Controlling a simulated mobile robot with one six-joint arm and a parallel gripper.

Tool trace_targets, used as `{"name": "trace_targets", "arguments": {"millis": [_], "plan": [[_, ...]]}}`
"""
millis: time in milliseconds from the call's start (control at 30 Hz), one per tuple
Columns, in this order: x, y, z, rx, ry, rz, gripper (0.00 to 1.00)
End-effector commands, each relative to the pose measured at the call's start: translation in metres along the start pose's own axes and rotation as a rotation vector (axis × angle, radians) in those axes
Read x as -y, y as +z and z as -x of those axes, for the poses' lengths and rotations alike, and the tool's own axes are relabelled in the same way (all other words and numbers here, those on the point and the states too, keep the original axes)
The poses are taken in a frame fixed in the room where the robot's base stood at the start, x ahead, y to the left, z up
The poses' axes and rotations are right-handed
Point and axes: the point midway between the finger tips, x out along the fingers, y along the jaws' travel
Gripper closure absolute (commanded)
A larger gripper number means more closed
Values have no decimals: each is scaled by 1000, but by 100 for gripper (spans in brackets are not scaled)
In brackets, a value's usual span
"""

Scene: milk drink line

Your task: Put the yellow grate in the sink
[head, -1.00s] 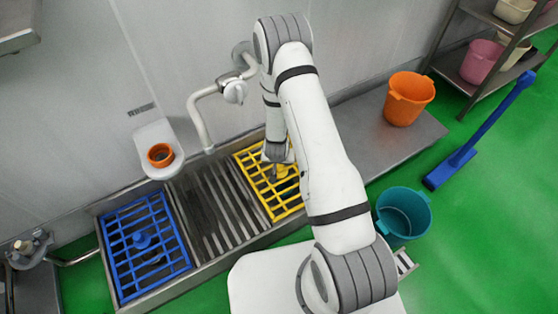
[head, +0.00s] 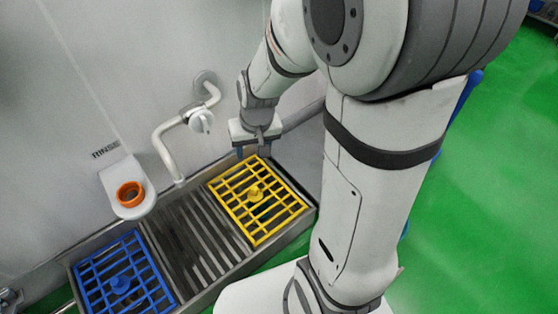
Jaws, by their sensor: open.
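The yellow grate (head: 262,218) lies flat at the right end of the metal sink (head: 199,285), with a small knob at its middle. My gripper (head: 256,148) is above and behind the grate's far edge, near the wall, apart from it. It is open and I see nothing in it. My arm hides the area to the right of the sink.
A blue grate (head: 124,278) lies at the sink's left end, with slatted metal between the two grates. A curved tap (head: 165,150) stands out from the wall behind. An orange ring (head: 130,194) sits on a white wall holder (head: 119,176). Green floor is at the right.

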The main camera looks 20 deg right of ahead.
Motion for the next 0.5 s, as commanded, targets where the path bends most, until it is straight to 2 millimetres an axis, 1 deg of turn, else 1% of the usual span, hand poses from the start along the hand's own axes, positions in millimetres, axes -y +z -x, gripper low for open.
{"name": "trace_targets", "arguments": {"millis": [33,100,200,300,400,500], "plan": [[-3,13,21,1,6,13,49],[-7,34,42,20,18,31,49],[-13,60,66,44,37,49,49],[-19,82,83,64,55,61,49],[-21,95,92,75,67,66,49],[-23,102,95,83,73,69,49]]}}
